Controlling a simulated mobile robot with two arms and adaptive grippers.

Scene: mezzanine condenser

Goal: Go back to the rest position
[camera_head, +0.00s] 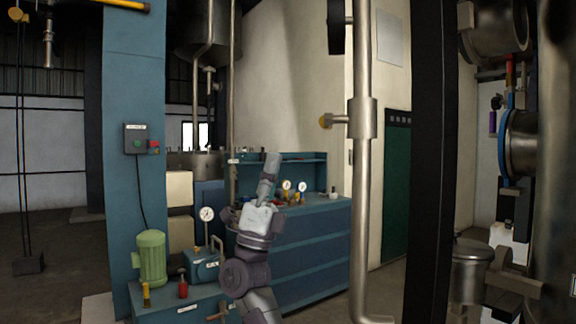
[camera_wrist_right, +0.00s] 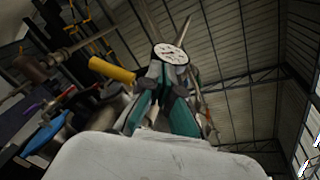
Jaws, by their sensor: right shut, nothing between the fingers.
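My right arm rises from the bottom centre of the head view, and its gripper (camera_head: 271,158) points upward in front of the blue workbench. In the right wrist view the gripper (camera_wrist_right: 167,80) has its teal fingers together, with nothing held between them. A round white gauge (camera_wrist_right: 170,53) shows just beyond the fingertips in that view; I cannot tell its distance. My left gripper is not in view.
A blue bench (camera_head: 315,240) with drawers stands behind my right arm. A green motor (camera_head: 150,258) and a gauge (camera_head: 207,214) are left of it. A vertical steel pipe (camera_head: 363,200) and dark column (camera_head: 432,160) stand to the right. Open floor (camera_head: 60,235) shows far left.

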